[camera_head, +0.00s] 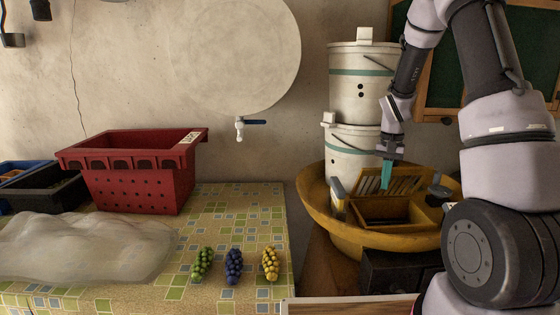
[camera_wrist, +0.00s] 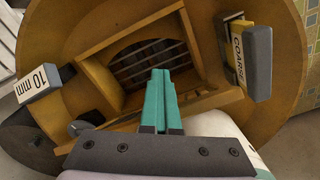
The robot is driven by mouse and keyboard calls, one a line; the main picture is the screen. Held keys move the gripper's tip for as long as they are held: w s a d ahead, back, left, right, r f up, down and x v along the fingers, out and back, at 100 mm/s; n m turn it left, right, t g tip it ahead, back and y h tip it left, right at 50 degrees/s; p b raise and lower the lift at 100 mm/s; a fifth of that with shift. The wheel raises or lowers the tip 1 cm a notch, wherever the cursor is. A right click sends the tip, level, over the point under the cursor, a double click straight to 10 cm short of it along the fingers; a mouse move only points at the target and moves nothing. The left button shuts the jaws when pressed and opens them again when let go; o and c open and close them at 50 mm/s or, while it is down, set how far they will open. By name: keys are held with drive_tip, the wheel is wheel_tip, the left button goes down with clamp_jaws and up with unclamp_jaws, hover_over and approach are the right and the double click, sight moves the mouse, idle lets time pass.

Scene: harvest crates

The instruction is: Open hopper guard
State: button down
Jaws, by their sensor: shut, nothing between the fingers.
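The hopper is a round yellow-brown bowl (camera_head: 318,205) with a raised square wooden frame (camera_head: 385,222) in its middle; the bowl also fills much of the wrist view (camera_wrist: 60,30). A slatted panel (camera_head: 405,180), which looks like the guard, shows tilted at the back of the frame in the head view. In the wrist view, grey bars (camera_wrist: 150,58) cross a dark opening inside the frame. My gripper (camera_head: 387,176) is shut and empty, teal fingers pointing down over the frame; its tips (camera_wrist: 160,72) overlap the opening's edge in the wrist view. Contact cannot be told.
Labelled blocks sit at the bowl's sides, "COARSE" (camera_wrist: 248,55) and "10 mm" (camera_wrist: 38,82). White stacked buckets (camera_head: 355,100) stand behind. On the table at left are a red crate (camera_head: 140,190) and green, blue and yellow grape bunches (camera_head: 270,264).

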drive_tip(key=shift+w+a, duration=0.15)
drive_tip(key=shift+w, duration=4.3)
drive_tip(key=shift+s, duration=3.05)
drive_tip(key=s+a+r+t, duration=0.1)
drive_tip(key=s+r, duration=0.2)
drive_tip(key=r, duration=0.3)
drive_tip(key=s+a+r+t+y, duration=0.1)
drive_tip(key=s+a+r, duration=0.15)
drive_tip(key=r, duration=0.35)
drive_tip(key=s+r+t, duration=0.1)
drive_tip(key=s+r, duration=0.3)
drive_tip(key=r, duration=0.2)
drive_tip(key=s+a+r+t, duration=0.2)
drive_tip(key=s+r, duration=0.2)
drive_tip(key=s, duration=0.4)
drive_tip(key=s+a+r+n+t+y, duration=0.1)
drive_tip(key=s+a+r+t, duration=0.1)
drive_tip(key=s+r, duration=0.3)
drive_tip(key=s, duration=0.4)
drive_tip(key=shift+s+a+r, duration=0.15)
drive_tip(key=shift+s+a, duration=0.1)
